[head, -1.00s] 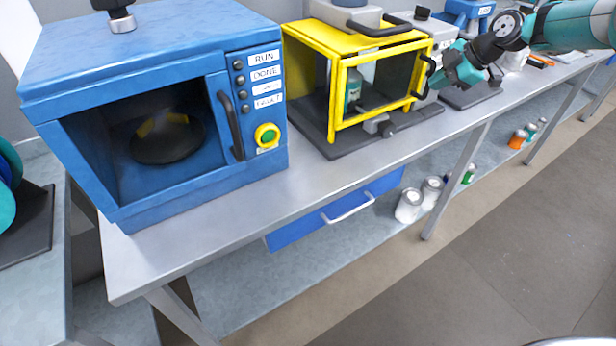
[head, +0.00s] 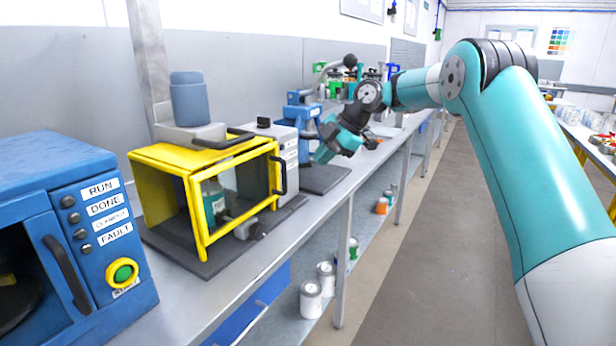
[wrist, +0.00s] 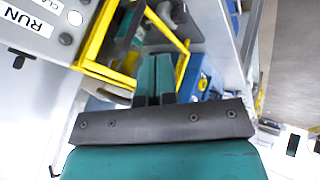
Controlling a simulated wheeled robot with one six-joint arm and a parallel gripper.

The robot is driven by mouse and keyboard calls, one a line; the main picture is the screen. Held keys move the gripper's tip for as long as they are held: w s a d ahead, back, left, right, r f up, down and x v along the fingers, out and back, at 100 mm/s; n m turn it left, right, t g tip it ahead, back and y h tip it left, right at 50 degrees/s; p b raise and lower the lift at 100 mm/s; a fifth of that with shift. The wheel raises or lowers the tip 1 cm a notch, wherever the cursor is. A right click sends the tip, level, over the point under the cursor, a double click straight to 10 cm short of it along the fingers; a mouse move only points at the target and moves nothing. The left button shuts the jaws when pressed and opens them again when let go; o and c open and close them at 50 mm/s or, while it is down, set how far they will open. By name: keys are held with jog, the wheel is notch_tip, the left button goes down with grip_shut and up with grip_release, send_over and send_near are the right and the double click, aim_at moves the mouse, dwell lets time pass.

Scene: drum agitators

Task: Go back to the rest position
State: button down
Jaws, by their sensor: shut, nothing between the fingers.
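My teal arm (head: 510,160) reaches from the lower right up and across to the wrist, above the aisle. No held object shows.
The yellow-framed machine (head: 202,250) holds a green bottle (head: 214,205). A blue machine (head: 135,248) with labelled buttons stands at the left. White cans (head: 311,300) and orange containers (head: 382,206) sit on the lower shelf. The aisle floor (head: 400,290) is clear.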

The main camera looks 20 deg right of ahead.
jog(key=shift+v, duration=0.95)
jog(key=s+a+r+m+g, duration=0.1)
jog(key=s+a+r+m, duration=0.15)
jog(key=s+a, duration=0.45)
jog(key=s+a+r+m+g, duration=0.1)
jog(key=s+a+m, duration=0.2)
jog(key=s+a, duration=0.45)
jog(key=s+a+f+m+g+h, duration=0.1)
jog(key=s+f+m, duration=0.2)
jog(key=s, duration=1)
jog(key=s+a+f+m+g+h, duration=0.1)
jog(key=s+m, duration=0.4)
jog(key=s, duration=0.8)
jog(key=shift+s+a+f, duration=0.25)
jog(key=shift+a+f, duration=0.25)
jog(key=shift+f, duration=0.4)
jog(key=c, duration=1.8)
grip_release()
jog(key=shift+c, duration=0.2)
